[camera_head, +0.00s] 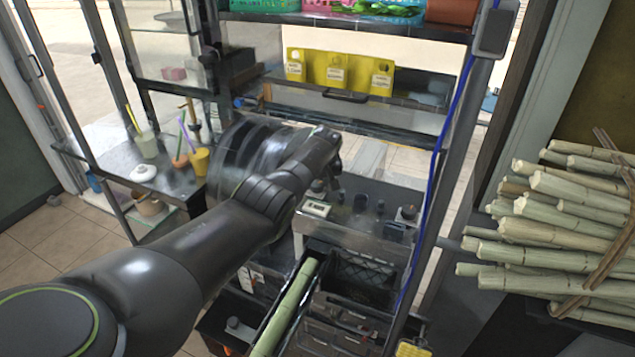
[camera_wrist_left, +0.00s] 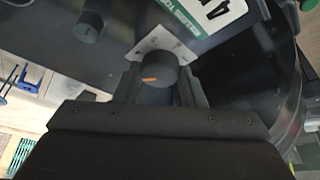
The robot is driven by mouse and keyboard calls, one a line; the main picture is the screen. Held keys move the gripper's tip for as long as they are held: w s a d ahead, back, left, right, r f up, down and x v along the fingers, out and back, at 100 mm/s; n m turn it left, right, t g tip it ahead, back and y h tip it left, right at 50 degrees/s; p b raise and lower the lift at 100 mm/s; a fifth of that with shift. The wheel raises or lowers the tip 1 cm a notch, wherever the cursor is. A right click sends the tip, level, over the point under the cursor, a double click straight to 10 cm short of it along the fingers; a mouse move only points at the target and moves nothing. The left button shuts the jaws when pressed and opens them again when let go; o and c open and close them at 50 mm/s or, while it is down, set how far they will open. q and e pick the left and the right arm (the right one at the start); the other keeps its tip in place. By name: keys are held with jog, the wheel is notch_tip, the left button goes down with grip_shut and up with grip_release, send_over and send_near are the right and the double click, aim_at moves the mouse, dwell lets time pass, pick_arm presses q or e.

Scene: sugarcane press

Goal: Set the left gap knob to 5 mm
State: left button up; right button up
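A dark round knob (camera_wrist_left: 155,72) with an orange pointer mark stands on a small white scale plate (camera_wrist_left: 160,40) in the left wrist view. My left gripper (camera_wrist_left: 160,92) has one finger on each side of this knob; I cannot tell whether they touch it. In the head view my left arm reaches over the press and its gripper (camera_head: 335,170) points down at the control panel (camera_head: 345,227). The knob at the gripper is not clear there. A white display (camera_wrist_left: 212,12) with a large dark digit, seemingly 4, is beside the knob. My right gripper is not in view.
Another dark knob (camera_wrist_left: 90,27) is close by in the wrist view. The head view shows a small display (camera_head: 316,208) and more dark knobs (camera_head: 361,203) on the panel. Cane bundles (camera_head: 560,230) lie at the right, and cups (camera_head: 200,160) stand at the left.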

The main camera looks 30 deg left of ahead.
pick_arm(q)
jog(key=c, duration=0.4)
